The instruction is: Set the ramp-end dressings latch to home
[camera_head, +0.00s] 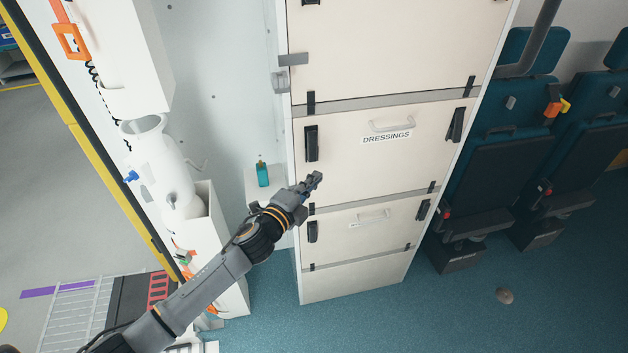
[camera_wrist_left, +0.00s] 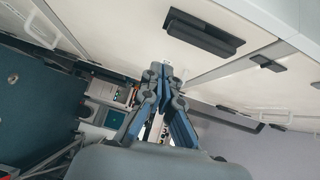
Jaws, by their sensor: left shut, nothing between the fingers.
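The dressings drawer front (camera_head: 420,160) is a cream panel with a "DRESSINGS" label (camera_head: 386,137) and a pale handle (camera_head: 392,125). A black latch (camera_head: 311,143) stands upright at its left edge, on the ramp side. Another black latch (camera_head: 456,125) sits at its right edge. My left gripper (camera_head: 316,180) is shut and empty, just below the left latch and apart from it in the picture. In the left wrist view, the shut fingertips (camera_wrist_left: 160,70) point toward the cabinet, with a black latch (camera_wrist_left: 203,32) above and right of them. My right gripper is out of view.
A lower drawer front (camera_head: 375,232) has its own black latches. A teal bottle (camera_head: 262,173) stands on a white ledge left of the cabinet. A white jug-like holder (camera_head: 160,165) is farther left. Folded dark seats (camera_head: 505,150) are at the right; the blue floor (camera_head: 450,320) is mostly clear.

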